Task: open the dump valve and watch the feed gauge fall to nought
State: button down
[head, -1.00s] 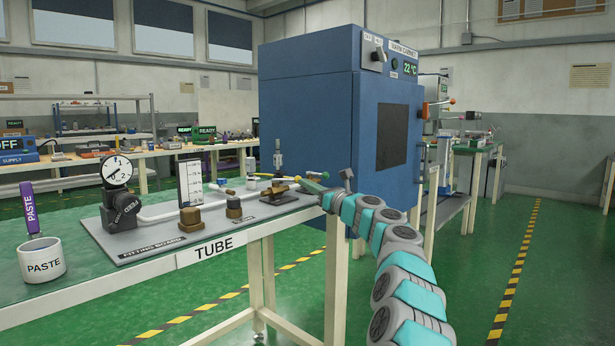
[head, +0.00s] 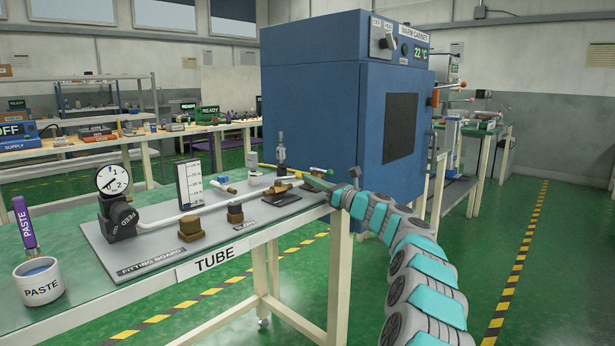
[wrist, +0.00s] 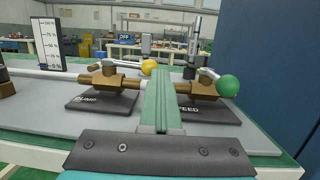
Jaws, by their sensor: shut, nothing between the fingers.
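The feed gauge (head: 112,179) stands at the left end of the fitting board, its dark needle too small to read exactly. In the wrist view, the dump valve (wrist: 107,81) is a brass body on a dark plate at left. Its lever ends in a yellow ball (wrist: 148,67) and points right; its exact angle to the pipe is unclear. The feed valve (wrist: 203,86), with a green ball (wrist: 228,87), is at right. My gripper (wrist: 160,76) is shut and empty, its green fingers between the two valves in the picture, hiding the pipe there. It also shows in the head view (head: 312,182).
A white level scale (head: 190,184) stands on the fitting board (head: 150,262). A paste cup (head: 38,283) stands at the table's left. The blue warm cabinet (head: 330,110) rises close behind my arm. The floor at right is clear.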

jog(key=shift+s+a, duration=0.1)
jog(key=shift+s, duration=0.1)
jog(key=shift+s+d+f, duration=0.1)
jog(key=shift+s+d, duration=0.2)
jog(key=shift+d, duration=0.5)
jog(key=s+d+f+b, duration=0.1)
jog(key=s+d, duration=0.3)
jog(key=d, duration=0.7)
jog(key=shift+d+f, duration=0.15)
jog(key=shift+f, duration=0.5)
jog(key=shift+s, duration=0.15)
